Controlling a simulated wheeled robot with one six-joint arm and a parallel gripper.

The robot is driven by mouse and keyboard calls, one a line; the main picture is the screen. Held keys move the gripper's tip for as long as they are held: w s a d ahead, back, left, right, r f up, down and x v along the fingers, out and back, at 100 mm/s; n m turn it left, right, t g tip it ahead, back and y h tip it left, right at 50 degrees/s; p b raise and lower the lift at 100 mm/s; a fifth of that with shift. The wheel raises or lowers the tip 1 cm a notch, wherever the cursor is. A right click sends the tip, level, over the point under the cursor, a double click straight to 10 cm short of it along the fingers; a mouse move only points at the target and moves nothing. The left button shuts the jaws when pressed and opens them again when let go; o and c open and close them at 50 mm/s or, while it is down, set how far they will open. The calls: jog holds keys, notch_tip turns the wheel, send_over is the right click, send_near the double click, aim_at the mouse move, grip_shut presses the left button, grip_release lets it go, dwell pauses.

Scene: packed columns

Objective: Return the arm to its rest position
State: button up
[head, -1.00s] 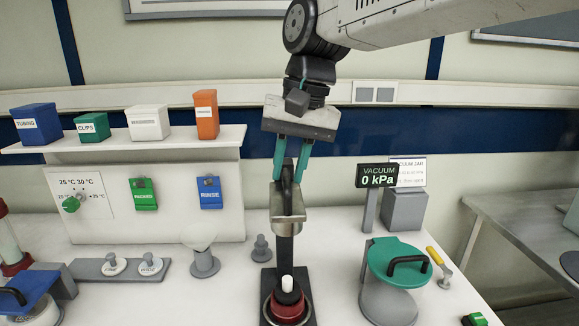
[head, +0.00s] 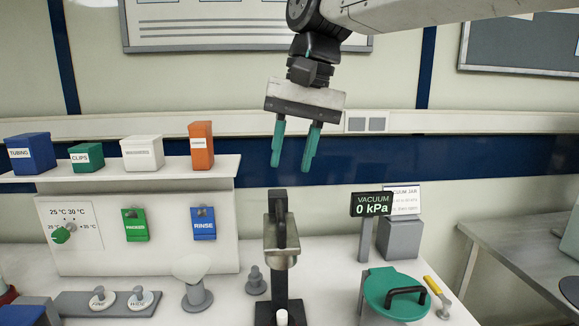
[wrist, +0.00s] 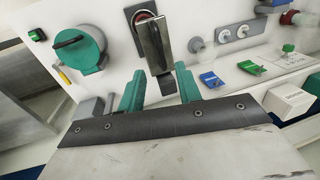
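My gripper (head: 293,160) hangs in the upper middle of the head view, its two teal fingers apart with nothing between them. It is above a black-handled metal press-like stand (head: 280,235) on the bench and clear of it. In the wrist view my gripper (wrist: 158,82) also shows its fingers spread, with the stand's metal body (wrist: 153,45) beyond them.
The bench holds a green-lidded jar (head: 395,290), a vacuum display (head: 371,205) reading 0 kPa and a yellow-handled tool (head: 434,286). A white shelf (head: 150,168) at left carries several boxes, including an orange one (head: 201,145). The wall space around my gripper is free.

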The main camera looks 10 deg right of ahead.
jog(key=s+d+f+t+h, duration=0.1)
jog(key=s+d+f+h, duration=0.1)
jog(key=s+d+f, duration=1.7)
jog(key=shift+s+d, duration=0.35)
jog(key=shift+d, duration=0.2)
jog(key=shift+f, duration=0.1)
dwell(0.6)
